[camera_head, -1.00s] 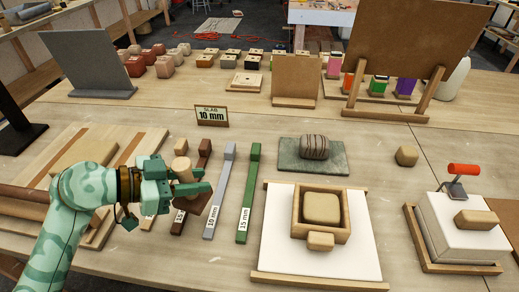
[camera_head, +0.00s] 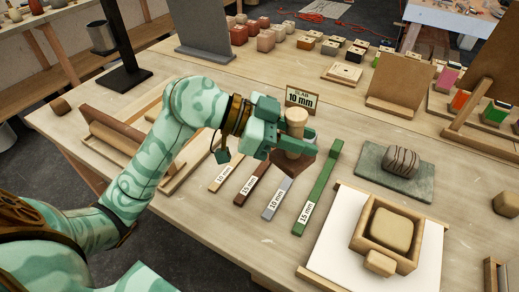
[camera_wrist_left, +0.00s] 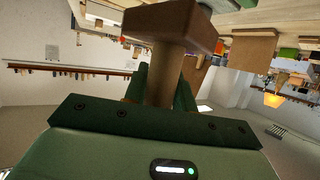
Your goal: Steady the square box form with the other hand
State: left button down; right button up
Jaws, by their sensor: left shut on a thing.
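The square box form (camera_head: 361,219) is a wooden frame on a white board (camera_head: 335,247) at the lower right of the head view. A tan clay-like block (camera_head: 391,229) sits inside it, and a small wooden block (camera_head: 380,263) is at its front wall. My left gripper (camera_head: 292,144) is shut on a wooden tamper (camera_head: 295,118), above the far ends of the measuring strips and apart from the form. The tamper's round handle and flat block also show in the left wrist view (camera_wrist_left: 172,22). My right gripper is not in view.
Labelled strips, including a green one (camera_head: 318,190) and a grey one (camera_head: 277,197), lie left of the form. A dark striped lump (camera_head: 401,161) rests on a grey-green slab (camera_head: 372,163) behind it. A 10 mm sign (camera_head: 302,97) stands behind my gripper.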

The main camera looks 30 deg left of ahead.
pick_arm(q)
jog(key=d+r+m+g+h, duration=0.1)
jog(key=d+r+m+g, duration=0.25)
jog(key=d, duration=1.15)
jog(key=s+d+f+g, duration=0.1)
jog(key=d+f, duration=0.4)
jog(key=d, duration=0.2)
jog(key=shift+s, duration=0.3)
jog(key=shift+f+m, duration=0.1)
jog(key=shift+m, duration=0.15)
